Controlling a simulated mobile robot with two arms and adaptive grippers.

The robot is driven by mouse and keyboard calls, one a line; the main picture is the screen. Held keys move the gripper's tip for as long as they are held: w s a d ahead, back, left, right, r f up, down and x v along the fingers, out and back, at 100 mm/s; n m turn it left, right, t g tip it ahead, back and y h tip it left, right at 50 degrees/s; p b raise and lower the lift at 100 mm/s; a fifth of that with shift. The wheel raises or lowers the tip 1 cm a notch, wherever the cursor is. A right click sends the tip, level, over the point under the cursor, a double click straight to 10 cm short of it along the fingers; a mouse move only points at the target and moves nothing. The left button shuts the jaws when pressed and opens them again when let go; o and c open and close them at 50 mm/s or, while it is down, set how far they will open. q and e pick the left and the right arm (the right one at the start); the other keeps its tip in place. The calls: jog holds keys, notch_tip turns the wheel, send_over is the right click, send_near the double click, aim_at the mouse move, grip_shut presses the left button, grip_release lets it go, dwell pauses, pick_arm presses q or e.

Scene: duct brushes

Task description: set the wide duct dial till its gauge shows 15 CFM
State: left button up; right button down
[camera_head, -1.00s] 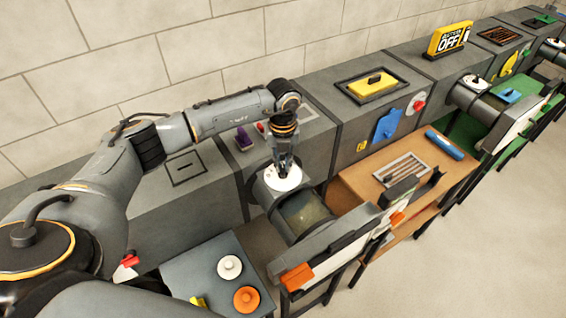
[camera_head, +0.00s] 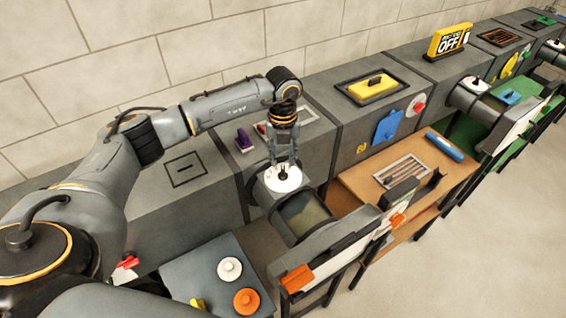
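The duct dial (camera_head: 283,180) is a white round face with a small black knob at its centre, on top of a grey round duct stub (camera_head: 306,214) in the middle of the view. Its markings are too small to read, and I cannot tell which gauge reading it shows. My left gripper (camera_head: 283,163) points down just above the dial. Its fingers are spread to either side of the knob, with a gap between them and nothing held. Whether a fingertip touches the face I cannot tell. My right gripper is out of view.
A purple block (camera_head: 244,139) stands on the grey duct behind the dial. A dark table (camera_head: 200,268) at the front holds a white knob (camera_head: 229,269) and an orange knob (camera_head: 247,301). A wooden bench (camera_head: 364,188) with a grille stands to the right. Open floor lies at far right.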

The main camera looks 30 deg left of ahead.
aim_at(283, 168)
pick_arm(q)
notch_tip(283, 168, up, 9)
jog(key=shift+f, duration=0.15)
dwell(0.6)
